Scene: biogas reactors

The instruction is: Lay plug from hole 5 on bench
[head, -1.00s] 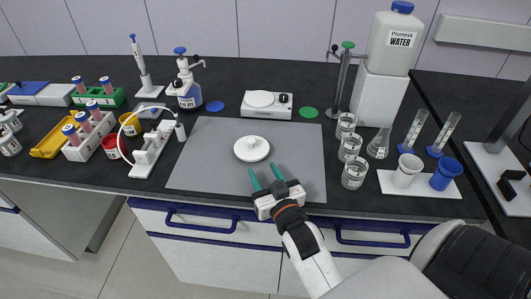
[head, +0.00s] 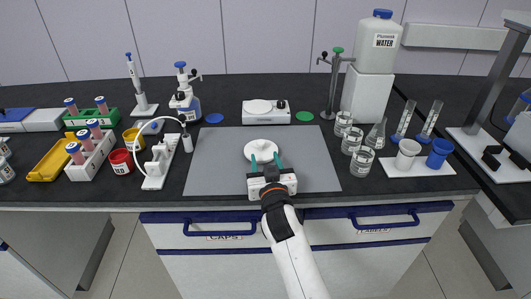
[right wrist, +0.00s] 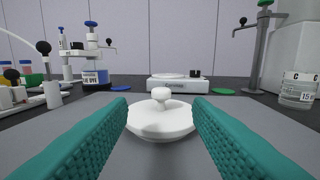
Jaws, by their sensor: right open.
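A white round lid-like piece with a small knob (head: 262,149) lies on the grey mat (head: 215,165) on the bench; I cannot tell whether it is the plug from hole 5. My right gripper (head: 266,162) is open, its teal fingertips at the near edge of this piece. In the right wrist view the white knobbed piece (right wrist: 161,115) shows between and just beyond the two teal fingers (right wrist: 160,138), with nothing held. No numbered holes are in view. My left gripper is not in view.
A white balance (head: 265,112) stands behind the mat. Glass beakers (head: 361,161) stand to its right. A white stand with a tube (head: 160,162) and a red cup (head: 121,161) stand to its left. The mat around the white piece is clear.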

